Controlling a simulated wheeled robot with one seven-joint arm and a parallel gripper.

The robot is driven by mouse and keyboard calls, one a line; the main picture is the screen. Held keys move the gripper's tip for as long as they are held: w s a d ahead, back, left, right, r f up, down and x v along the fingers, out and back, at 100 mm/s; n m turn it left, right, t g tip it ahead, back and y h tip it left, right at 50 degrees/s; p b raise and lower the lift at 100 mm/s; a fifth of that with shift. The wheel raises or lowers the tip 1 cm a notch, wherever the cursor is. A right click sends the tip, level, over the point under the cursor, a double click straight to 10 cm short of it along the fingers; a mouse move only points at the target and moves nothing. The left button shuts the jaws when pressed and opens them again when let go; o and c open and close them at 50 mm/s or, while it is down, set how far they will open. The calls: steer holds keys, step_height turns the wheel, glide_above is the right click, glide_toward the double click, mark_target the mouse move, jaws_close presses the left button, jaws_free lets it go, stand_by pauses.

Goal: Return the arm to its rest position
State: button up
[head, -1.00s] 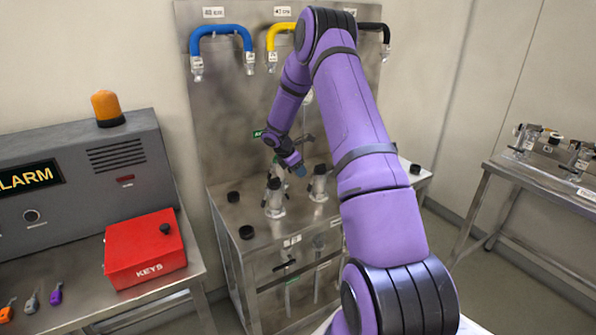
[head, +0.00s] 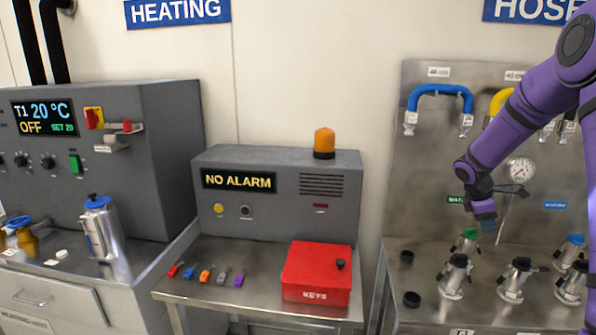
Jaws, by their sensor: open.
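My purple arm (head: 530,110) comes in at the right edge of the head view and bends down to the left. My gripper (head: 487,224) hangs at its end, pointing down above the steel bench with the valve fittings. It is open and small in the picture. I see nothing held in it. A fitting with a green top (head: 467,240) stands just below and left of it, and I cannot tell the exact gap.
The steel hose bench (head: 440,255) carries several metal fittings and black caps. A blue hose (head: 440,90) and a yellow hose (head: 499,101) hang on its back panel. A red key box (head: 317,270) and alarm unit (head: 275,205) stand left. A heating cabinet (head: 150,150) is further left.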

steer(key=s+a+r+m+t+y, duration=0.15)
steer(key=s+a+r+m, duration=0.45)
steer(key=s+a+r, duration=0.9)
steer(key=s+a+r+m+t+y, duration=0.2)
steer(key=s+a, duration=0.4)
steer(key=s, duration=0.3)
steer(key=s+a+r+m+t+y, duration=0.2)
steer(key=s+a+r+m, duration=0.2)
steer(key=s+a, duration=0.3)
steer(key=s, duration=0.3)
steer(key=shift+s, duration=0.2)
